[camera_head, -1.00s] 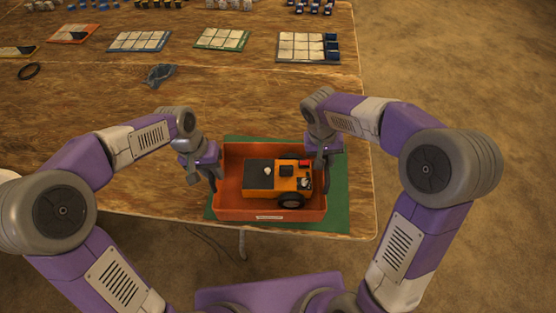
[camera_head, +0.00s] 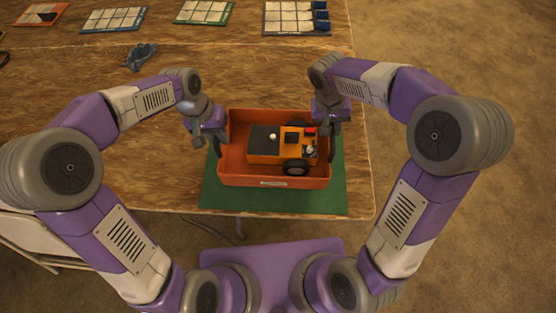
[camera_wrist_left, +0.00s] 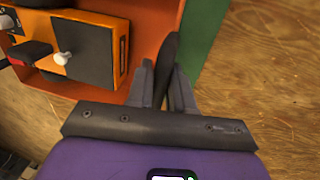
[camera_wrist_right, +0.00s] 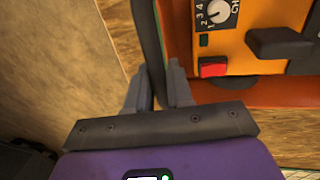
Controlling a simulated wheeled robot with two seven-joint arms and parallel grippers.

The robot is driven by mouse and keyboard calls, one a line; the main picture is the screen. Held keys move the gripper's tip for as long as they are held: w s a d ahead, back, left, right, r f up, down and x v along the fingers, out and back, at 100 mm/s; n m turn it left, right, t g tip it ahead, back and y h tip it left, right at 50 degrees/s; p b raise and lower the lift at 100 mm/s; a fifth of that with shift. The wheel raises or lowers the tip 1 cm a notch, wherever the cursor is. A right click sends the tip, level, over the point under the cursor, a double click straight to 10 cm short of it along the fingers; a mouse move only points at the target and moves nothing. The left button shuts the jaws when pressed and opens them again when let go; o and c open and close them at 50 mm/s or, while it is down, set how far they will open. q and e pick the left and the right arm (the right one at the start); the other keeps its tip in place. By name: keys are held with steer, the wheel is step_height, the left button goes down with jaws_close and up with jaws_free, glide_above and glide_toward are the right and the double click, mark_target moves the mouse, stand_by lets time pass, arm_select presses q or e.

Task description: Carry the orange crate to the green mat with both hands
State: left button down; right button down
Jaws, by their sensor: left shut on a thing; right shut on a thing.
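The orange crate (camera_head: 238,181) is level over the green mat (camera_head: 272,202), which shows in front and at both sides; I cannot tell whether it touches the mat. The crate hides the mat's far part. My left gripper (camera_head: 217,148) is shut on the crate's dark handle at the left side, which the left wrist view also shows between the fingers (camera_wrist_left: 168,78). My right gripper (camera_head: 333,138) is shut on the right-side handle, seen between the fingers in the right wrist view (camera_wrist_right: 158,78). An orange-and-black wheeled machine (camera_head: 262,157) is inside the crate.
The wooden table (camera_head: 90,75) ends just in front of and right of the mat. A crumpled grey-blue cloth (camera_head: 140,57) lies at back left. Several tile boards, one blue-edged (camera_head: 112,20), line the back. A pale chair (camera_head: 35,235) stands at the lower left.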

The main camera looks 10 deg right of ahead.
arm_select(q)
steer(key=c, duration=1)
jaws_free()
steer(key=shift+a, duration=0.1)
arm_select(e)
steer(key=c, duration=1)
jaws_free()
steer(key=shift+a, duration=0.1)
steer(key=shift+r, duration=0.15)
arm_select(q)
step_height(320, 180, up, 12)
steer(key=a, duration=0.2)
steer(key=shift+w+a, duration=0.15)
arm_select(e)
step_height(320, 180, up, 12)
steer(key=a, duration=0.2)
steer(key=shift+w+a+f, duration=0.15)
steer(key=shift+f, duration=0.05)
arm_select(q)
steer(key=shift+f, duration=0.1)
